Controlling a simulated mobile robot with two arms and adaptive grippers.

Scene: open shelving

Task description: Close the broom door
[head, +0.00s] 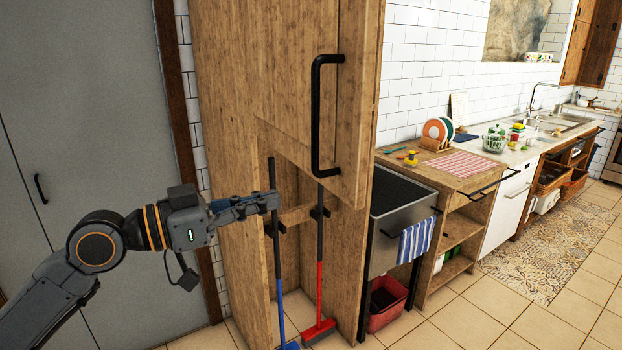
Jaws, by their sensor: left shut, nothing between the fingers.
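The broom door (290,70) is a wooden panel with a long black vertical handle (318,115), on the upper part of a tall wooden cabinet (346,250). Below its lower edge the cabinet is open. A blue broom (279,270) and a red broom (320,270) hang upright inside. My left gripper (276,202) is shut and empty, pointing right at the cabinet's opening, below and left of the handle. It overlaps the blue broom's pole in the picture; I cannot tell whether it touches anything. My right gripper is not in view.
A grey door (85,110) stands behind my left arm. Right of the cabinet are a dark sink unit (400,195) with a striped towel (416,243), a red bin (386,300) and a wooden counter (440,172). The tiled floor (480,325) at front right is clear.

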